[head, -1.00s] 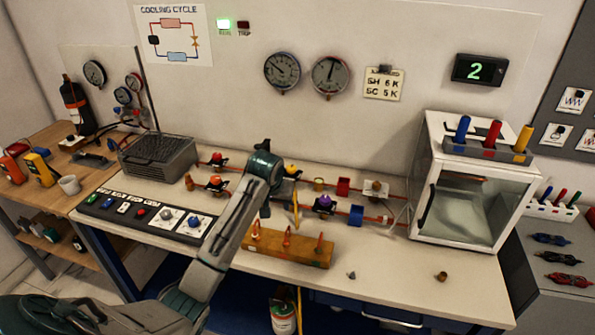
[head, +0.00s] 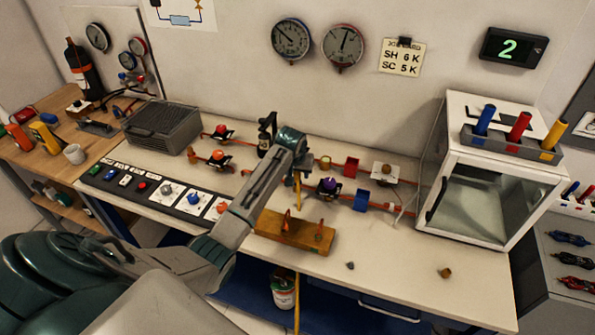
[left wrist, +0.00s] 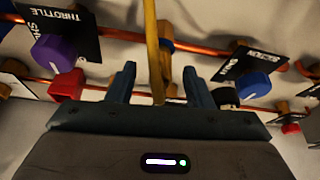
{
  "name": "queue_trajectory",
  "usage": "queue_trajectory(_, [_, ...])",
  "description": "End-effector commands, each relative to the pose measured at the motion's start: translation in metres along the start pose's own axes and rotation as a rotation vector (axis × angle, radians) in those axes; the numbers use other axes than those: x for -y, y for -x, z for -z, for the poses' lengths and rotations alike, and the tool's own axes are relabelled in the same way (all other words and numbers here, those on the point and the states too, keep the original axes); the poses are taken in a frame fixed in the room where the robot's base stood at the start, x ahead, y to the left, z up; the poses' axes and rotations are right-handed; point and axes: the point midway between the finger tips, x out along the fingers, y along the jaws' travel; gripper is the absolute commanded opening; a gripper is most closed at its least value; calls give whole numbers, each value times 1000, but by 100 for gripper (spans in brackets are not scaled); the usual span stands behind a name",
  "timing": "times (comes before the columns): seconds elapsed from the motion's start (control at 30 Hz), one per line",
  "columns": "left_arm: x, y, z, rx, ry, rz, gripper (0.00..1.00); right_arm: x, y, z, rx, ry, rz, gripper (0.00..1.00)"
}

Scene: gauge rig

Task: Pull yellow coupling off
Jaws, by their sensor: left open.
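My left gripper (left wrist: 160,87) is open in the left wrist view. A yellow hose (left wrist: 153,50) runs down between its two fingers, with a brass-yellow fitting (left wrist: 166,47) just behind it at the copper pipe. This looks like the yellow coupling; its exact joint is partly hidden by the hose. I see no finger closed on it. In the head view my left gripper (head: 292,143) is over the pipe rig, its fingers hidden behind the wrist. The yellow hose (head: 297,192) hangs down beside it over the bench. My right gripper is out of view.
A purple knob (left wrist: 54,53) and a blue knob (left wrist: 251,87) flank the fingers, with a red block (left wrist: 67,85) near the left one. A wooden block (head: 293,236) with orange pegs stands in front of the rig. The white cabinet (head: 520,180) is at right. The front right bench is mostly clear.

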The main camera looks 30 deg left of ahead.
Motion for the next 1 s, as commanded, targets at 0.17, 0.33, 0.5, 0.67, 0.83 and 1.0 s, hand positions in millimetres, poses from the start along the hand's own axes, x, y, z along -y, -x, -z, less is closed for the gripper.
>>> queue_trajectory(0.17, [0,-16,1,0,-1,0,47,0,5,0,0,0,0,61])
queue_trajectory(0.33, [0,-21,0,-1,-1,0,47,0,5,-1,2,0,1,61])
queue_trajectory(0.5, [0,-21,0,-2,-1,0,47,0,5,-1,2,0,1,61])
queue_trajectory(0.67, [0,-21,0,-1,-1,0,21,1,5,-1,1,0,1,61])
queue_trajectory(0.83, [0,-21,0,-1,-1,0,17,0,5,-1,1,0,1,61])
queue_trajectory(1.0, [0,-20,0,-2,-1,0,0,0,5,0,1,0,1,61])
